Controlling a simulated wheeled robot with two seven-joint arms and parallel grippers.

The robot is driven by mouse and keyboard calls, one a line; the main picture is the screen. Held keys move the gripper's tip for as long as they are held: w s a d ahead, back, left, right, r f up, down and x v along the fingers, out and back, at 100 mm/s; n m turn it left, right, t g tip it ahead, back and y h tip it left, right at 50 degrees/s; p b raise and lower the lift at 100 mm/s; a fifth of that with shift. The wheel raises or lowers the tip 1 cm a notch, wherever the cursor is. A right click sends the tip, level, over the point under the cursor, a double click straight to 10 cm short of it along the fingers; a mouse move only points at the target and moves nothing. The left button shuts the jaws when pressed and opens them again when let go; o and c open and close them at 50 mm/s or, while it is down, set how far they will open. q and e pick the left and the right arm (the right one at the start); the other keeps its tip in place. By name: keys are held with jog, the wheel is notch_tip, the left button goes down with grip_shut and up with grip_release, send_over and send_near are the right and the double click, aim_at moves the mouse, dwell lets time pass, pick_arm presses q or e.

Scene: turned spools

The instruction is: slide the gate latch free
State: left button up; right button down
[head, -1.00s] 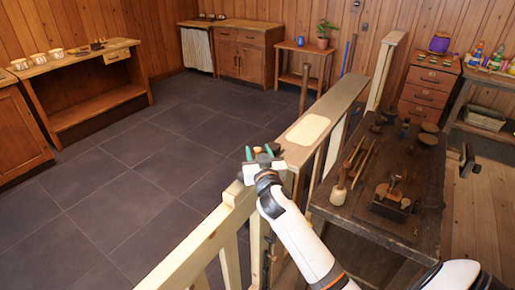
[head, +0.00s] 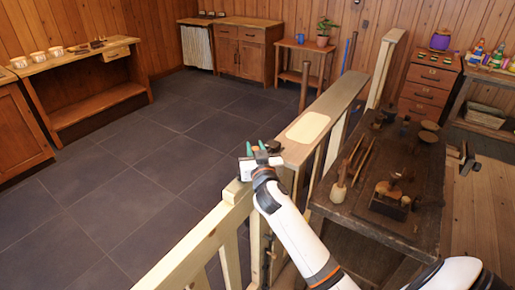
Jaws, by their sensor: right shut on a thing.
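The gate is a pale wooden rail fence whose broad top board (head: 340,97) runs away from me, with a light cream panel (head: 307,127) set on it. A small dark piece (head: 273,146) sits just right of the fingertips. The rest of the latch is too small or hidden to make out. My left gripper is out of view.
A dark workbench (head: 345,217) with a mallet (head: 339,189) and several tools stands close to the right of the gate. The tiled floor (head: 130,180) left of the gate is clear. Cabinets and a side table (head: 305,48) line the far wall.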

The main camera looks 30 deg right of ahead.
jog(key=a, duration=0.1)
jog(key=s+a, duration=0.1)
jog(key=a, duration=0.1)
jog(key=shift+s+a, duration=0.3)
jog(key=shift+a, duration=0.1)
jog(key=shift+f, duration=0.15)
jog(key=c, duration=1.6)
grip_release()
jog(key=o, duration=0.4)
jog(key=shift+a, duration=0.1)
jog(key=shift+c, duration=0.2)
jog(key=shift+s, duration=0.1)
